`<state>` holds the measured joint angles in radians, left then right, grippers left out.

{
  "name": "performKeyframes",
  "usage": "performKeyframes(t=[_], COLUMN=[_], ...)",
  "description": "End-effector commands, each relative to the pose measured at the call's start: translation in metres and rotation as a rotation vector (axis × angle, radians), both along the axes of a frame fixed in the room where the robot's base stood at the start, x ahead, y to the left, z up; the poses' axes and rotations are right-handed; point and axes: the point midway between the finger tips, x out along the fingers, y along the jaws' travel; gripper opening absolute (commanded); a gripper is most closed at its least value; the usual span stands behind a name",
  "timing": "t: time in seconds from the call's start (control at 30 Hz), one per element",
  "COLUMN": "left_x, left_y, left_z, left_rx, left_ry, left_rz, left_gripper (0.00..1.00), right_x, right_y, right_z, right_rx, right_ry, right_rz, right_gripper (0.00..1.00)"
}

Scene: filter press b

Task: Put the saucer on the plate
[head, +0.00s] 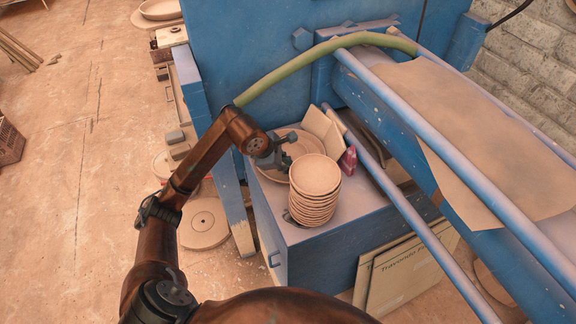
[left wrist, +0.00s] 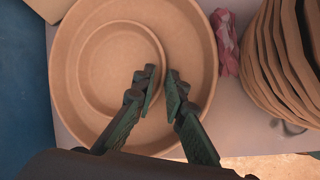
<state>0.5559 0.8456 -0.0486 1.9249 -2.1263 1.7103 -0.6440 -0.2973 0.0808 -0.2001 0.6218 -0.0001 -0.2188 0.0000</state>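The plate (left wrist: 203,75) is a wide, shallow tan dish on the blue cabinet. In the left wrist view, a smaller tan saucer (left wrist: 112,65) lies inside it, off-centre to the left. My left gripper (left wrist: 161,76) is over the plate, its two fingers a little apart on either side of the saucer's right rim. I see no clear grip on the rim. In the head view, my left gripper (head: 280,153) partly covers the plate (head: 267,174). A tall stack of saucers (head: 315,177) stands just right of the plate. My right gripper is not in view.
A small pink item (head: 348,159) and pale upright tiles (head: 322,129) stand behind the stack. A blue rail (head: 385,185) slopes past the right side of the cabinet (head: 300,260). A green hose (head: 300,68) arches above. The cabinet's front corner is bare.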

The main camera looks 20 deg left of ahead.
Motion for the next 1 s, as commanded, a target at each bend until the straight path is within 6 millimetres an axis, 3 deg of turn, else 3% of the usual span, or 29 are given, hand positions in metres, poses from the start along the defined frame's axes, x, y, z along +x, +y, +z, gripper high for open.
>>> performKeyframes(t=[0.17,0.6,0.8,1.0], left_x=[-0.007,-0.048,-0.056,-0.057], left_y=[0.004,0.021,0.024,0.024], left_z=[0.016,0.089,0.103,0.105], left_rx=[0.003,0.002,0.000,-0.001], left_ry=[-0.006,-0.005,-0.001,0.000], left_rz=[0.000,0.001,0.000,0.000], left_gripper=[0.12,0.12,0.12,0.12], right_x=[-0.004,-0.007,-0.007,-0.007], right_y=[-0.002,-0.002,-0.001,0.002], right_z=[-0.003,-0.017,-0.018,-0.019], right_rx=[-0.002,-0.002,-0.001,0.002], right_ry=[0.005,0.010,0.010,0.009], right_rz=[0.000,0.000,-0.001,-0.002], right_gripper=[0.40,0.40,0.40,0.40])
